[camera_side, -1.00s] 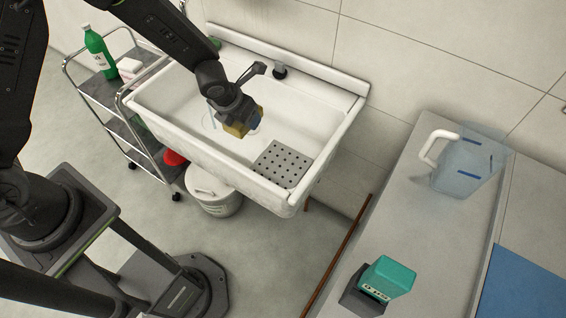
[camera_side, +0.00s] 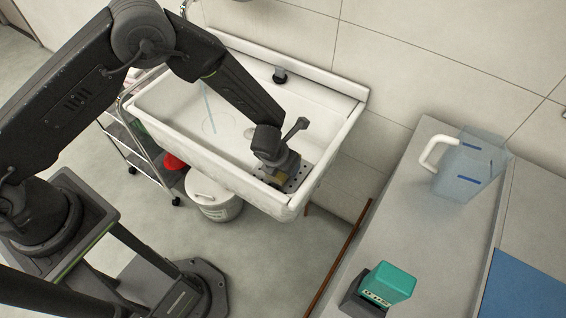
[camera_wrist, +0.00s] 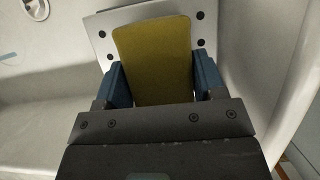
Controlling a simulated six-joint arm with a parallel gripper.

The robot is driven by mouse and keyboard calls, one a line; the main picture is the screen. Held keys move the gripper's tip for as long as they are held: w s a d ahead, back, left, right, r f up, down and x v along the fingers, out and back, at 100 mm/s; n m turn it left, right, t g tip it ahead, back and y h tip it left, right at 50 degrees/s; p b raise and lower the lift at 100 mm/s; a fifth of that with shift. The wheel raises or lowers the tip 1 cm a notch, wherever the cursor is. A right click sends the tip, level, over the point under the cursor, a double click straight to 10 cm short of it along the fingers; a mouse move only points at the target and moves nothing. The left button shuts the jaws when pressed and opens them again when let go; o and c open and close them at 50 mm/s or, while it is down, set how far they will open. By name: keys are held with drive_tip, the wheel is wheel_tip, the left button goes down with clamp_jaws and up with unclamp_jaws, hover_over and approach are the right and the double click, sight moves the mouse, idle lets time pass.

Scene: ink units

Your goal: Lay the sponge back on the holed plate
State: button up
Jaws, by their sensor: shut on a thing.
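The yellow sponge (camera_wrist: 155,55) is between the two blue fingers of my gripper (camera_wrist: 166,80) in the wrist view. My gripper is shut on it. In the side view my gripper (camera_side: 276,178) is low over the front right corner of the sink, and only a small yellow part of the sponge (camera_side: 281,179) shows below it. The grey holed plate (camera_side: 298,179) lies under the gripper and is mostly covered. In the wrist view the plate (camera_wrist: 103,24) shows around the sponge's far end. I cannot tell whether the sponge touches the plate.
The white sink (camera_side: 185,115) surrounds the plate, with its raised rim (camera_side: 325,145) close to the right. A counter at the right holds a clear jug (camera_side: 468,168) and a teal-topped box (camera_side: 389,283). A white bucket (camera_side: 212,196) stands below the sink.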

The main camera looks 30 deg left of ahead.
drive_tip(key=shift+f, duration=0.35)
drive_tip(key=o, duration=0.9)
drive_tip(key=shift+c, duration=0.2)
drive_tip(key=v, duration=1.2)
drive_tip(key=shift+r, duration=0.2)
